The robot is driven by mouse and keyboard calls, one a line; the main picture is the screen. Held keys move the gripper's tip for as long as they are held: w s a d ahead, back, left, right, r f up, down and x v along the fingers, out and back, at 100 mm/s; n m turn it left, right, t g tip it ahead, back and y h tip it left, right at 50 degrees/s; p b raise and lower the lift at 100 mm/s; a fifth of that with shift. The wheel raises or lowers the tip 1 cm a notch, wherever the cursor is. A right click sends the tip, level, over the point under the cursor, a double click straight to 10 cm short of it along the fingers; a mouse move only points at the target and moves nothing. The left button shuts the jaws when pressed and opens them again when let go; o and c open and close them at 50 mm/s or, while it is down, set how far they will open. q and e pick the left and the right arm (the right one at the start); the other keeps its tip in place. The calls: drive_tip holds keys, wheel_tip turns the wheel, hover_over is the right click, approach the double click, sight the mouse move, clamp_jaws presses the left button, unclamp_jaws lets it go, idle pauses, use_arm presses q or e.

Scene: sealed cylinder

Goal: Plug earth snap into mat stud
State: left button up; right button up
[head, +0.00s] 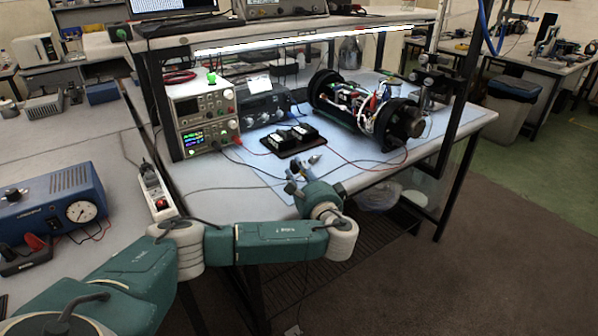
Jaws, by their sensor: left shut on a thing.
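My left gripper (302,170) reaches over the front edge of the light blue mat (262,190) on the bench. It is shut on a small grey piece (315,159), which may be the earth snap; it is too small to be sure. A thin dark cord (225,188) runs across the mat's left part toward the gripper. I cannot make out the mat stud; it may be hidden by the gripper or too small. My right gripper is not in view.
A black twin-block unit (291,139) lies just behind the gripper. An open cylinder assembly (365,105) with wires lies back right. Stacked instruments (203,115) stand at the left, and a red lead (355,163) crosses the mat. The mat's front right is mostly clear.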

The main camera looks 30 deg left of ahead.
use_arm(q)
wheel_tip(320, 180, down, 3)
drive_tip(key=b, duration=0.2)
drive_tip(key=shift+f+b, duration=0.15)
drive_tip(key=shift+b, duration=0.15)
drive_tip(key=shift+f+b, duration=0.55)
drive_tip(key=shift+f, duration=0.3)
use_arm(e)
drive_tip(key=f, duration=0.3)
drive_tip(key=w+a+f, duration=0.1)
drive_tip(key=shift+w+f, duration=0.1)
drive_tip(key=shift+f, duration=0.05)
use_arm(q)
drive_tip(key=shift+s+d+n, duration=0.1)
drive_tip(key=shift+n, duration=0.2)
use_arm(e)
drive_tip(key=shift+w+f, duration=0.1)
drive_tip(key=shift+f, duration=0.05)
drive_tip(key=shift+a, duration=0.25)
